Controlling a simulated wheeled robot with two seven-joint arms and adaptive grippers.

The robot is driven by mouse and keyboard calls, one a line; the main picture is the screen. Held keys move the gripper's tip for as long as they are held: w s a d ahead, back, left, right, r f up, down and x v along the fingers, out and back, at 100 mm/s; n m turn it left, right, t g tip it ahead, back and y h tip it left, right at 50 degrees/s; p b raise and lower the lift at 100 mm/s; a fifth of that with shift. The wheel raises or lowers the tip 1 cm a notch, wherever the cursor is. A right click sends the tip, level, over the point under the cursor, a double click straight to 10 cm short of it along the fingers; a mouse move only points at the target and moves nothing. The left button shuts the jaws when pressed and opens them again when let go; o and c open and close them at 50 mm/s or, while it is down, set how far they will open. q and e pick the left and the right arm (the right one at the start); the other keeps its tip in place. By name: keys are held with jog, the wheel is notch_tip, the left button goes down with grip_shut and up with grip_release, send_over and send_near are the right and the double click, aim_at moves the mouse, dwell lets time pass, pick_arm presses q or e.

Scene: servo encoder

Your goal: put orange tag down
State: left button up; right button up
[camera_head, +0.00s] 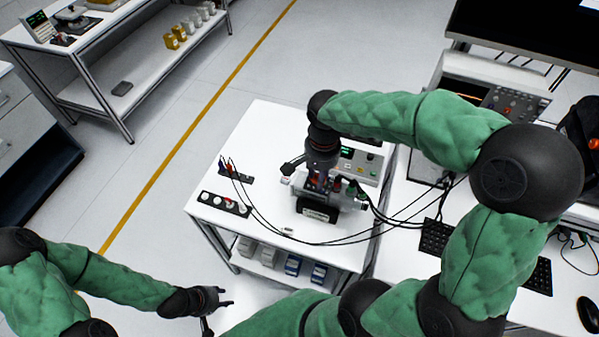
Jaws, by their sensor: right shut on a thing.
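My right gripper (318,178) points down over the servo device (319,213) on the white table (262,128). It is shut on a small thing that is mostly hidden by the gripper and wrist. A small orange-red patch (338,184) shows beside the fingers, and I take it to be the orange tag, though it is too small to be sure. I cannot tell whether it touches the device. My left gripper (219,315) is at the lower left, in front of the table. Its fingers are spread and empty.
A black strip with round sockets (224,203) and a smaller dark strip with plugs (235,173) lie on the table's left. Black cables (290,237) loop across the front. A power supply (359,160) stands behind.

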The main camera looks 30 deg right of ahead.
jog(key=w+f, duration=0.2)
jog(key=w, duration=0.3)
send_over(299, 178)
jog(key=f, duration=0.5)
jog(key=shift+s+d+f+b, duration=0.1)
jog(key=shift+s+f+b, duration=0.1)
jog(key=shift+s+b, duration=0.1)
jog(key=shift+w+f, duration=0.3)
jog(key=shift+f, duration=1.6)
